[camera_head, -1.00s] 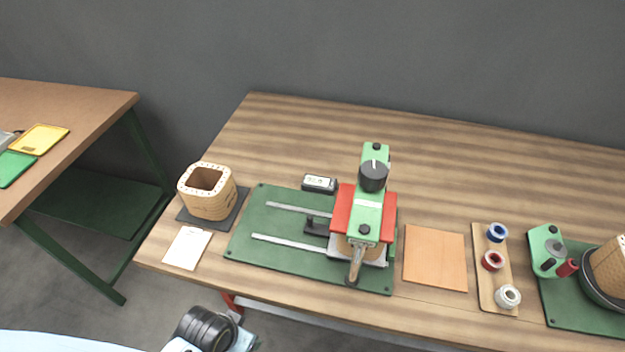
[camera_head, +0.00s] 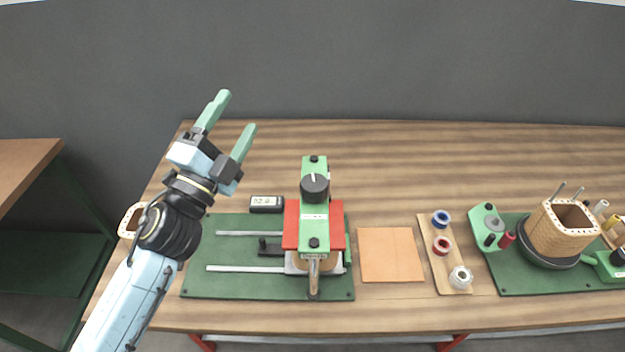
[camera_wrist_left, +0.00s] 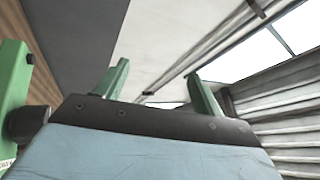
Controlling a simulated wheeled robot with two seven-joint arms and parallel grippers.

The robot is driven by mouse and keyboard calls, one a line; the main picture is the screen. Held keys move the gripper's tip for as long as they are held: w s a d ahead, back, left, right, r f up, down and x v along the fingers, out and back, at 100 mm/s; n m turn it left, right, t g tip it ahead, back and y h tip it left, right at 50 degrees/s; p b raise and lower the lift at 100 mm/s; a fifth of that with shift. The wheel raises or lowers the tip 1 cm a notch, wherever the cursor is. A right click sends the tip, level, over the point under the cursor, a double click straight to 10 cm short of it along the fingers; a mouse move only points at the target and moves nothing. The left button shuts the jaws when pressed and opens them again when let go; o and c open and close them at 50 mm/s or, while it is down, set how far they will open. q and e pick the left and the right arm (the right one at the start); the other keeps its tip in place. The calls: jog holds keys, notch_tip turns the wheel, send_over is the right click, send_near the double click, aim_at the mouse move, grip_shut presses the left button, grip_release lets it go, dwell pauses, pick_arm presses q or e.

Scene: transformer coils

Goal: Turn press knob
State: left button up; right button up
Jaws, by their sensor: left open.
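The press is a green upright bar with red plates on a green base (camera_head: 230,284), in the head view. Its black knob (camera_head: 314,187) sits on the upper part of the green bar, with a white mark on its top. My left gripper (camera_head: 240,112) is raised to the left of the knob, with its green fingers apart and empty, touching nothing. The wrist view shows the two open fingers (camera_wrist_left: 157,84) pointing at the ceiling and wall. My right gripper does not show.
A small display box (camera_head: 266,204) stands left of the press. An orange-brown sheet (camera_head: 390,255), a spool board (camera_head: 455,284) and a winding station with a wooden coil (camera_head: 560,232) lie to the right. A coil at the left is partly hidden by my arm. The table behind the press is clear.

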pick_arm(q)
jog(key=s+d+r+m+g+h, duration=0.1)
jog(key=d+r+m+g+h, duration=0.3)
jog(key=m, duration=0.3)
jog(key=s+d+r+m+g+h, duration=0.1)
jog(key=d+m+g+h, duration=0.25)
jog(key=m+h, duration=0.3)
jog(key=m+g+y, duration=1.1)
jog(key=m+g, duration=0.1)
jog(key=m, duration=0.6)
send_near(314, 182)
jog(key=p+x, duration=0.2)
jog(key=x, duration=0.8)
jog(key=c, duration=1)
